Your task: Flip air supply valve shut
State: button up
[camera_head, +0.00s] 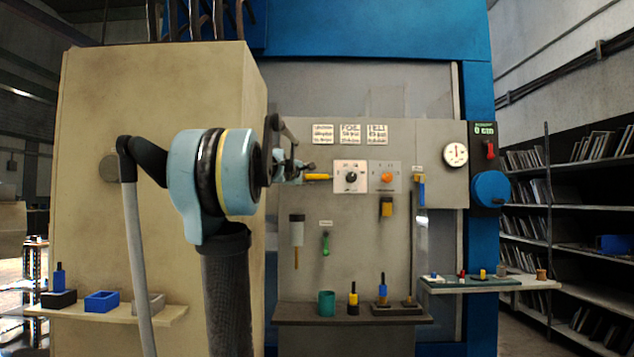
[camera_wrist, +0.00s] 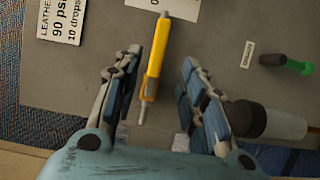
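A yellow bar-like handle (camera_head: 318,177) lies level on the grey panel, left of the white dial plate. It looks like a valve lever, but I can read no label naming it the air supply valve. In the wrist view the yellow handle (camera_wrist: 155,60) runs lengthwise, with a thin metal end towards my gripper. My gripper (camera_wrist: 160,62) is open, with one finger on each side of the handle and visible gaps between. In the head view my gripper (camera_head: 296,171) is at the handle's left end, partly hidden by my arm.
The white dial plate (camera_head: 351,177), an orange-knob plate (camera_head: 386,177), a gauge (camera_head: 455,154) and a red lever (camera_head: 490,149) are to the right. A hanging tool (camera_head: 297,229) and green hook (camera_head: 325,243) are below. The lower shelf (camera_head: 300,313) holds small items.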

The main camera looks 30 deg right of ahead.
aim_at(318, 177)
jog(key=x, duration=1.2)
jog(key=shift+w+d, duration=0.15)
jog(key=shift+d, duration=0.15)
jog(key=shift+c, duration=0.3)
grip_shut()
